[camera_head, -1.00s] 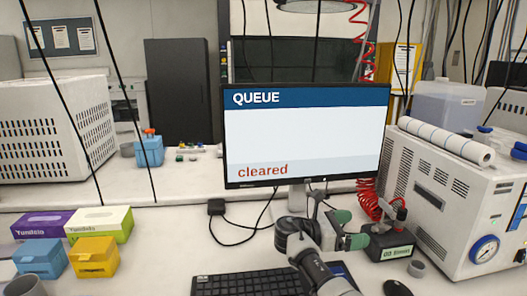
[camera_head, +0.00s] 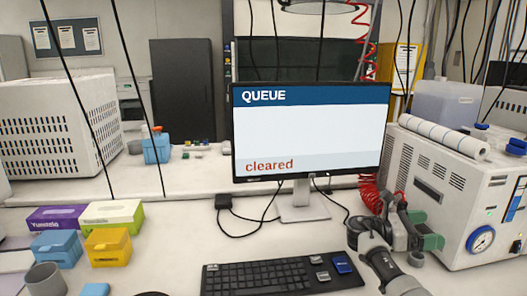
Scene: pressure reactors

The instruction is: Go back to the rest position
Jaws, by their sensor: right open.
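My right gripper (camera_head: 426,230) is at the lower right of the head view, in front of the white instrument with the blue gauge. Its two green fingertips are apart, with nothing seen between them. My right arm comes up from the bottom edge, right of the keyboard. My left gripper is not in the view.
A monitor (camera_head: 312,135) reads "QUEUE" and "cleared". The keyboard (camera_head: 262,277) lies in front of it. The white instrument (camera_head: 460,195) stands close behind my right gripper. A purple box (camera_head: 55,219), a green box (camera_head: 112,214), a yellow box (camera_head: 107,248) and a grey cup (camera_head: 45,279) stand at left.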

